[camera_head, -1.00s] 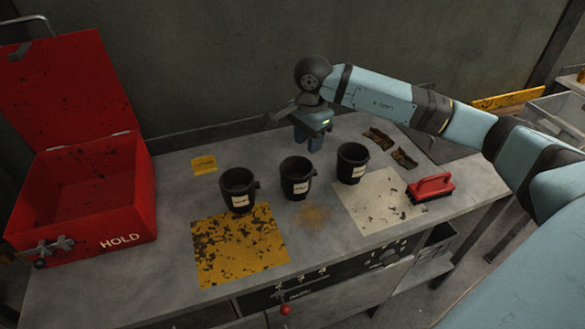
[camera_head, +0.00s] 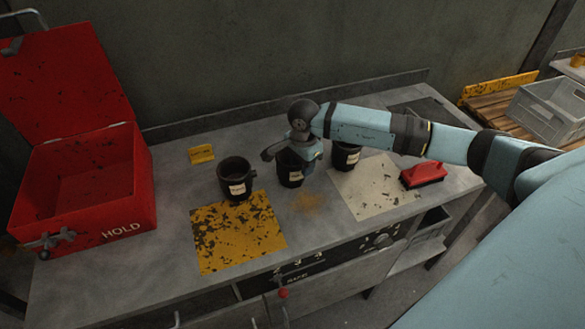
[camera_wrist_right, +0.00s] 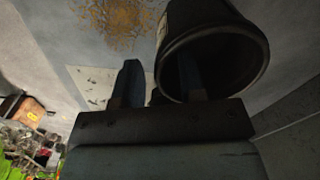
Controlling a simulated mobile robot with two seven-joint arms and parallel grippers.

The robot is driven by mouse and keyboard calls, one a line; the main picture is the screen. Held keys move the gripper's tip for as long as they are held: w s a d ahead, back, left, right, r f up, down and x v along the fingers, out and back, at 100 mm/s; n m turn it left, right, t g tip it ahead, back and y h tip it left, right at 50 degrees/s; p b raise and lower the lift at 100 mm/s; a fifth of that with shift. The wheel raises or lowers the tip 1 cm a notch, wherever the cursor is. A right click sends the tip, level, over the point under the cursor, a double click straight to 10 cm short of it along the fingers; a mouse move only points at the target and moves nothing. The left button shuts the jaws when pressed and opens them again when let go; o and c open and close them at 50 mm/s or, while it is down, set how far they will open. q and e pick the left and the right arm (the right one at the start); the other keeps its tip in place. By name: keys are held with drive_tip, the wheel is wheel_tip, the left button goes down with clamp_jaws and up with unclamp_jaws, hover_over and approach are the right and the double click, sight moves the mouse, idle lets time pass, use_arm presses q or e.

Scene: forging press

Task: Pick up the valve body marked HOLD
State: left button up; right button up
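Three black cup-shaped valve bodies with pale labels stand upright in a row on the grey bench: a left one (camera_head: 237,180), a middle one (camera_head: 290,171) and a right one (camera_head: 346,155). Their label text is too small to read. My right gripper (camera_wrist_right: 160,83) is at the middle valve body, hiding part of it in the head view. In the right wrist view its fingers are spread. One finger overlaps the mouth of a black valve body (camera_wrist_right: 220,40) and the other is outside its wall. Contact cannot be told. My left gripper is not in view.
An open red box (camera_head: 92,205) lettered HOLD stands at the left. A yellow worn plate (camera_head: 238,240) and a pale sheet (camera_head: 375,190) lie in front of the valve bodies. A red brush (camera_head: 424,172) is to the right. A grey crate (camera_head: 548,108) is beyond.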

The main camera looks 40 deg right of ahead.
drive_tip(key=shift+f, duration=0.5)
clamp_jaws()
drive_tip(key=shift+r, duration=0.1)
idle(0.9)
